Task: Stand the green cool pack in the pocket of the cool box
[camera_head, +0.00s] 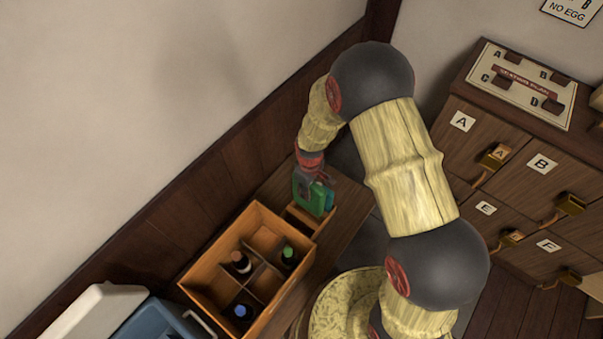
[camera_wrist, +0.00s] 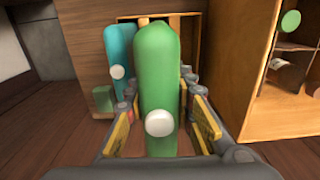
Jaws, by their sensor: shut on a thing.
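The green cool pack (camera_head: 307,195), a flat rounded slab, is between the jaws of my gripper (camera_head: 314,176). In the wrist view the green cool pack (camera_wrist: 155,65) stands upright, its round white cap facing the camera, with yellow finger pads on both sides. My gripper (camera_wrist: 160,125) is shut on it. I cannot tell whether its lower end touches anything. The blue cool box (camera_head: 152,317) is at the lower left of the head view, cut by the frame edge, with its white lid (camera_head: 95,310) raised. Its pocket is not visible.
A teal pack (camera_wrist: 119,50) stands close behind the green one, by a small wooden holder (camera_head: 300,218). A divided wooden crate (camera_head: 262,211) with several bottles lies between my gripper and the cool box. Labelled drawers (camera_head: 480,135) are at the right; a wall is behind.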

